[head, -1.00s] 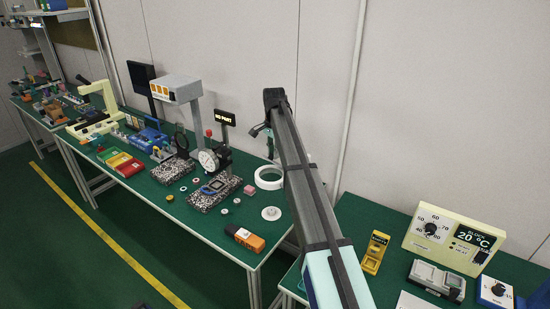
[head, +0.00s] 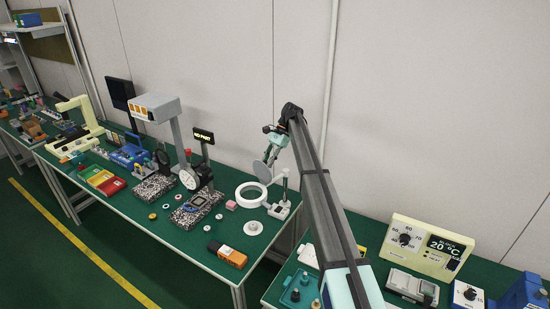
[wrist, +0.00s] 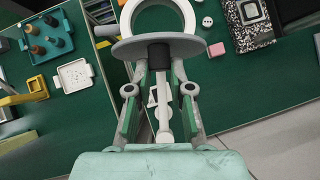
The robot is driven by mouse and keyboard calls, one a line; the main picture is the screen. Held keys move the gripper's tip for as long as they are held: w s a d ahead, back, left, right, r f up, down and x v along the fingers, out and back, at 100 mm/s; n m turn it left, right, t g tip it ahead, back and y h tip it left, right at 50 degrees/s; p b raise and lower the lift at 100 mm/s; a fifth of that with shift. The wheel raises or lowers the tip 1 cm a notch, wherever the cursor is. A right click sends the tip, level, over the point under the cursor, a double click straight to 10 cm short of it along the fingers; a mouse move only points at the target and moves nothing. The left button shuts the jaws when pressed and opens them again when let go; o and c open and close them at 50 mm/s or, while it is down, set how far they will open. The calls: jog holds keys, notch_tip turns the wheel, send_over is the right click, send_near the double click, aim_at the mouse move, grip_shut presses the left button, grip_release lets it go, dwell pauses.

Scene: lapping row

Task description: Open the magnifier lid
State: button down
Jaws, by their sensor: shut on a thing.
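The magnifier has a white ring (head: 252,194) beside an upright post on a pale base (head: 281,211). Its lid, a grey disc (head: 262,172), is raised and steeply tilted above the ring in the head view. In the wrist view the lid (wrist: 150,48) shows nearly edge-on, with a dark knob (wrist: 158,60) at its middle and part of the white ring (wrist: 130,14) beyond. My gripper (head: 272,148) is shut on the lid; its fingers (wrist: 160,82) flank the knob. Whether the lid still joins the ring is hidden.
A pink block (head: 231,205), a white disc (head: 253,228) and an orange-black box (head: 227,254) lie nearby. A gap separates this bench from the right one, which holds a temperature block (head: 425,247).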

jog(key=shift+f, duration=0.6)
jog(key=c, duration=1.2)
grip_release()
jog(key=shift+a, duration=0.1)
jog(key=shift+c, duration=0.2)
jog(key=shift+o, duration=1.1)
jog(key=shift+w+a, duration=0.15)
jog(key=shift+w, duration=0.05)
jog(key=shift+s+r, duration=0.1)
jog(key=shift+r, duration=0.1)
